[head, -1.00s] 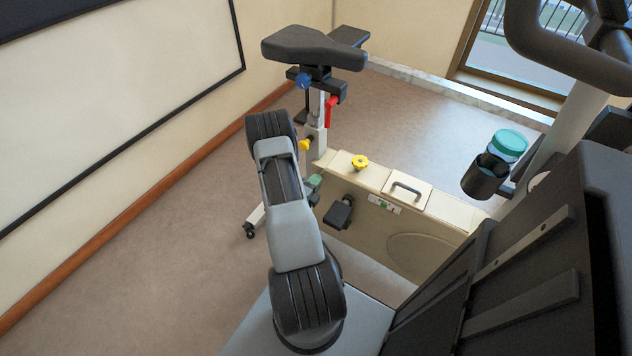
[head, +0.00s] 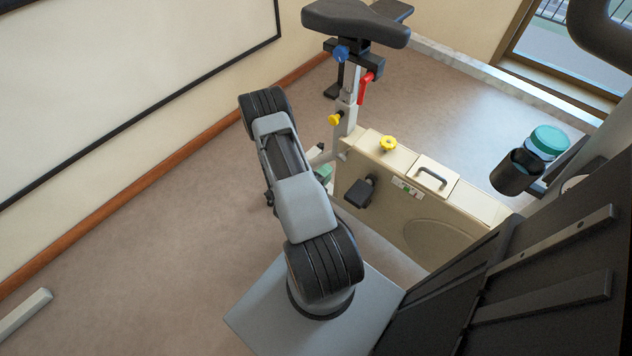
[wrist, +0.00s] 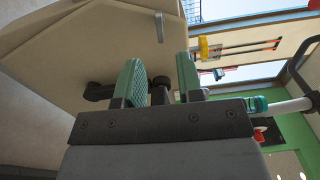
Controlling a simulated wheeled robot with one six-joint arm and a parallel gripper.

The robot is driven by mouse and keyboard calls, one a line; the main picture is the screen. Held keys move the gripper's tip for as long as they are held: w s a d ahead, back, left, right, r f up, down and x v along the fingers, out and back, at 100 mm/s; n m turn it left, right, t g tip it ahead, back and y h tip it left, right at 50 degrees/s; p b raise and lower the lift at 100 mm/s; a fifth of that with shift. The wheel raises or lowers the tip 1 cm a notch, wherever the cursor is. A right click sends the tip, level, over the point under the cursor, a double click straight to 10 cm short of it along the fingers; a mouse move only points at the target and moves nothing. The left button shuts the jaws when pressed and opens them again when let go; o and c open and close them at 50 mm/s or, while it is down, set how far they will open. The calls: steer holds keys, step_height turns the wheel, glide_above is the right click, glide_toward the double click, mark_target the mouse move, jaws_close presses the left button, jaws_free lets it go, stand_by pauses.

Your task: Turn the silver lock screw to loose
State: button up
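I cannot make out a silver lock screw in either view. The beige exercise bike (head: 440,205) stands right of my arm in the head view. It carries a yellow knob (head: 388,143) on top, another yellow knob (head: 335,120) on the seat post, a blue knob (head: 341,53) and a red lever (head: 365,88) under the seat. My gripper (wrist: 158,80) shows two green fingers, apart, in the wrist view, with a dark part of the bike beyond the gap. In the head view my gripper (head: 323,173) is mostly hidden by my arm, left of the black pedal.
A dark seat (head: 355,22) overhangs the bike's far end. A cup holder (head: 515,172) and teal-lidded container (head: 548,142) are at the right. A whiteboard (head: 120,70) hangs on the left wall. The floor (head: 150,240) left of my arm is mostly clear.

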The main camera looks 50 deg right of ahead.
steer(key=shift+a, duration=2.65)
